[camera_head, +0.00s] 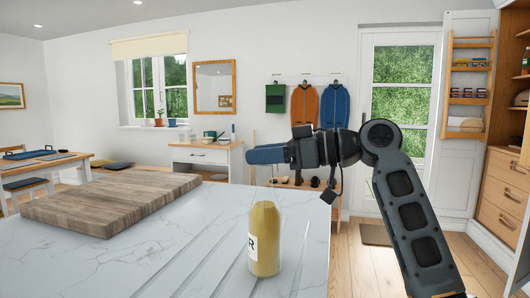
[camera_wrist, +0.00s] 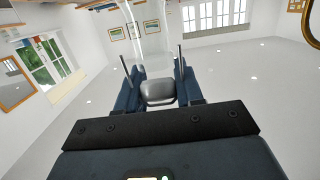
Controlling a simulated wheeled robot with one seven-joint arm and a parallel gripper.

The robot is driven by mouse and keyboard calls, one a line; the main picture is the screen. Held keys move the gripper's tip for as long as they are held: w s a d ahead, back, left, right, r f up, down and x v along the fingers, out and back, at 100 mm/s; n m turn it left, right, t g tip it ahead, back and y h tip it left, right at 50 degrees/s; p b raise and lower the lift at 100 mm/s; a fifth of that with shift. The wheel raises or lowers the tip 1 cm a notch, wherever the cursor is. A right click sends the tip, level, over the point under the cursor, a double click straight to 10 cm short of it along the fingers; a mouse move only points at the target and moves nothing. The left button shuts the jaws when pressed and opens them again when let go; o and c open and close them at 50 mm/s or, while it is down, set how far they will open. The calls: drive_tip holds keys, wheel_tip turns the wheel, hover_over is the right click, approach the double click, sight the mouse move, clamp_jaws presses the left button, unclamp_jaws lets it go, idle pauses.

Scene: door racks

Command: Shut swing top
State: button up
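A yellow rounded container (camera_head: 265,250) stands upright on the marble counter at the front, with a white label bearing part of a letter on its left side. No separate swing top can be made out on it. My gripper (camera_head: 250,155) is level above the counter's far edge, behind and above the container, pointing left. In the wrist view my gripper (camera_wrist: 154,62) has its two fingers apart, with a grey block (camera_wrist: 157,91) at their base. A pale, see-through shape (camera_wrist: 150,45) shows beyond the fingers; I cannot tell what it is.
A wooden board (camera_head: 110,200) lies on the marble counter (camera_head: 180,262) at left. Behind are a drawer cabinet (camera_head: 203,157), a coat rack with a green bag (camera_head: 275,98), a glazed door (camera_head: 402,85), and an open cupboard door with racks (camera_head: 468,100) at right. The counter around the container is clear.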

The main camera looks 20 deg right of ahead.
drive_tip(key=o, duration=0.4)
drive_tip(key=shift+d, duration=0.1)
drive_tip(key=v, duration=0.7)
drive_tip(key=shift+s+d+b, duration=0.2)
drive_tip(key=shift+d+b, duration=0.05)
drive_tip(key=shift+b, duration=0.1)
